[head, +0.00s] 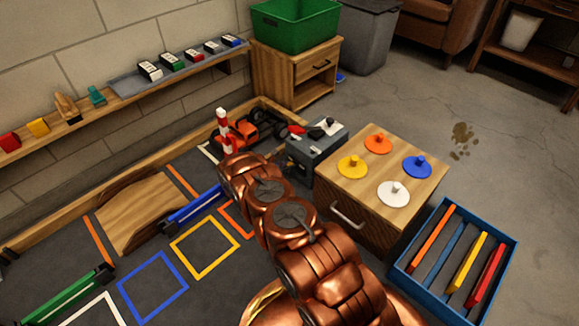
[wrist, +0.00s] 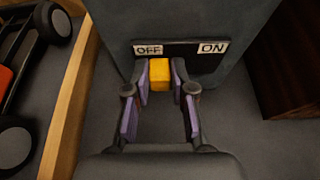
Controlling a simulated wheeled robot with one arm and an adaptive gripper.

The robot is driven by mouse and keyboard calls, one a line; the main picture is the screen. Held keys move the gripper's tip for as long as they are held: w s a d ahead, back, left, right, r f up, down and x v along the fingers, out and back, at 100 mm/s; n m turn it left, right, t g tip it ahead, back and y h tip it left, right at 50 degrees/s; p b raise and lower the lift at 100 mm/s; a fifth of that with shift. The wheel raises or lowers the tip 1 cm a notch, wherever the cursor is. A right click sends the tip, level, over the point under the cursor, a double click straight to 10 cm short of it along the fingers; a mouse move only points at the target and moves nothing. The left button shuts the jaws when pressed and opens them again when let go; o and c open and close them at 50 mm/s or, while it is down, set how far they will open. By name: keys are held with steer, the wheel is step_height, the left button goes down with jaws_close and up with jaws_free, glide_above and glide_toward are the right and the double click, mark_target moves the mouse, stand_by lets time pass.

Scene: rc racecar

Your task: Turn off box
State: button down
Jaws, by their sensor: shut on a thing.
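The grey box (head: 313,153) stands beside the wooden cabinet in the head view. Its front fills the top of the wrist view (wrist: 185,20), with a black strip that has an OFF label (wrist: 148,50) at left and an ON label (wrist: 212,47) at right. A yellow switch knob (wrist: 160,74) sticks out below the strip, nearer OFF than ON. My gripper (wrist: 161,84) is shut on this knob, with a purple-padded finger on each side. In the head view my copper arm reaches toward the box and the gripper cannot be made out.
The wooden cabinet (head: 386,205) with coloured discs stands right of the box. A blue tray (head: 398,272) of coloured bars sits at the front right.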

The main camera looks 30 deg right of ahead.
steer(key=shift+w+a, duration=0.1)
steer(key=shift+w, duration=0.15)
steer(key=c, duration=1)
jaws_free()
steer(key=shift+o, duration=0.2)
steer(key=v, duration=1.2)
steer(key=shift+s, duration=0.1)
